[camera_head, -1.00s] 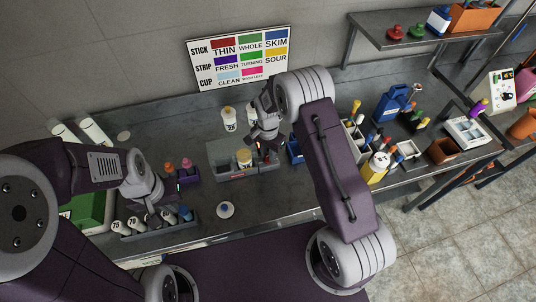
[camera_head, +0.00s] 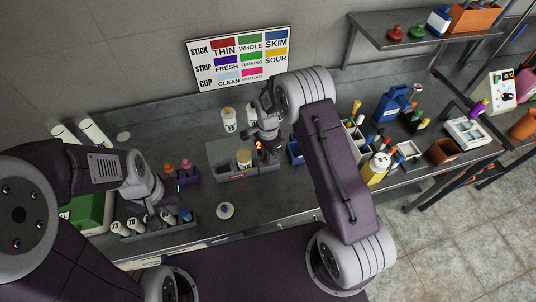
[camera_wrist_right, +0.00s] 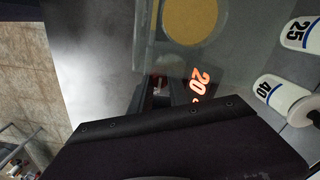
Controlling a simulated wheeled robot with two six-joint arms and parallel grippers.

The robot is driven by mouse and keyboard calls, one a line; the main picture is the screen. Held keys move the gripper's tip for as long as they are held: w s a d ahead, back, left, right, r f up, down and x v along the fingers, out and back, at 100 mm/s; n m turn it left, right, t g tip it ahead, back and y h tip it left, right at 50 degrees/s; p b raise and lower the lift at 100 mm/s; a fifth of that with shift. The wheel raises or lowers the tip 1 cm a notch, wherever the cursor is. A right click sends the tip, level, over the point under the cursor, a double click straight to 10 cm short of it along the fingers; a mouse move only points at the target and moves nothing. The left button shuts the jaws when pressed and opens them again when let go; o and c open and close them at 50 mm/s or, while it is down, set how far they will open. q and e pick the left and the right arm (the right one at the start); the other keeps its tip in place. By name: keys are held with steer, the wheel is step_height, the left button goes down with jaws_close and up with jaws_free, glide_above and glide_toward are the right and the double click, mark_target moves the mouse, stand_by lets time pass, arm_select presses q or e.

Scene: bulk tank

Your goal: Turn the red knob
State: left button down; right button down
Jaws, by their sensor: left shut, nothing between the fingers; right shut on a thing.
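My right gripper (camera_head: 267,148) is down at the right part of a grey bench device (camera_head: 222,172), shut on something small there. The red knob is not clearly seen; only a dim reddish spot shows by the fingers in the right wrist view, and the fingers hide the rest. An orange lit display (camera_head: 259,146) beside the gripper reads 20 in the right wrist view (camera_wrist_right: 200,80). A yellow-capped cup (camera_head: 244,158) sits in the device. My left gripper (camera_head: 170,208) is shut and empty above the vial rack at the left.
Bottles marked 25 (camera_head: 229,120) and 40 (camera_wrist_right: 283,97) stand behind the device. A small white round jar (camera_head: 225,210) stands in front. Blue and yellow containers crowd the right.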

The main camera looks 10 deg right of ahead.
steer(key=c, duration=1.5)
jaws_free()
steer(key=shift+c, duration=0.2)
step_height(320, 180, up, 9)
steer(key=b, duration=0.1)
steer(key=shift+b, duration=0.35)
